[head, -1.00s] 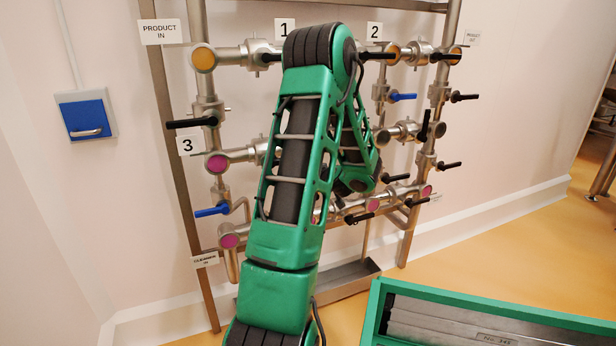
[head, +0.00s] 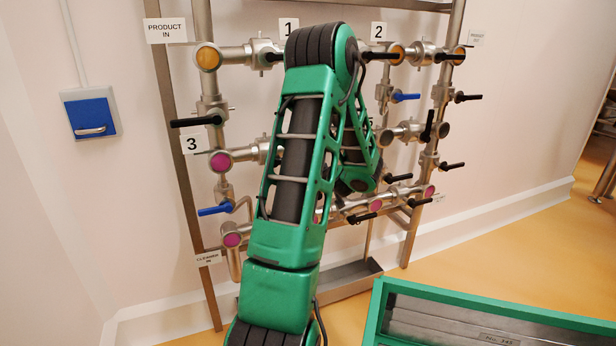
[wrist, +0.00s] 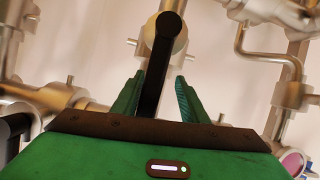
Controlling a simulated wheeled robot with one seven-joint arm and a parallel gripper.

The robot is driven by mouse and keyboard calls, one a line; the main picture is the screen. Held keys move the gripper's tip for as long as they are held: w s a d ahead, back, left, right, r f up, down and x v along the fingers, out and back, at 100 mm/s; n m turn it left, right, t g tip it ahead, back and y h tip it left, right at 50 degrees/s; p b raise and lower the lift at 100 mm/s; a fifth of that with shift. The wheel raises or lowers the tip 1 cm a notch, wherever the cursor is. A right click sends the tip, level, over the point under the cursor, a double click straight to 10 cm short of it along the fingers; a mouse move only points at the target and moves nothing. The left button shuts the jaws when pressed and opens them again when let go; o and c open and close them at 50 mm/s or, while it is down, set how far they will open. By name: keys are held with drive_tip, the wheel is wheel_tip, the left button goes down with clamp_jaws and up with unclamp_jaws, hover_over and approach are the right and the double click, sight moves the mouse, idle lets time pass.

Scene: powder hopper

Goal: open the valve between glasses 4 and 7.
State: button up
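In the wrist view a black valve lever (wrist: 156,75) hangs from a round metal valve end and passes between the two green fingers of my gripper (wrist: 160,77). My gripper is open; the lever is nearer the left finger, and I cannot tell whether they touch. In the head view my arm hides my gripper and the middle of the pipe frame. Round sight glasses show there, such as a magenta glass (head: 221,161) by plate 3 and a lower magenta glass (head: 232,238). Plates 4 and 7 cannot be read, so I cannot tell which glasses those are.
Other levers stick out nearby: a black lever (head: 196,122), a blue lever (head: 215,210) and a black lever (head: 361,217). A bent thin pipe (wrist: 243,45) lies right of my gripper. A green-edged bin (head: 480,290) stands at lower right. Open floor (head: 520,243) lies beyond it.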

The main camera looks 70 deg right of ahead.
drive_tip(key=shift+a, duration=0.1)
drive_tip(key=v, duration=1)
drive_tip(key=shift+a+r, duration=0.2)
drive_tip(key=shift+a, duration=0.05)
drive_tip(key=shift+s, duration=0.1)
idle(0.5)
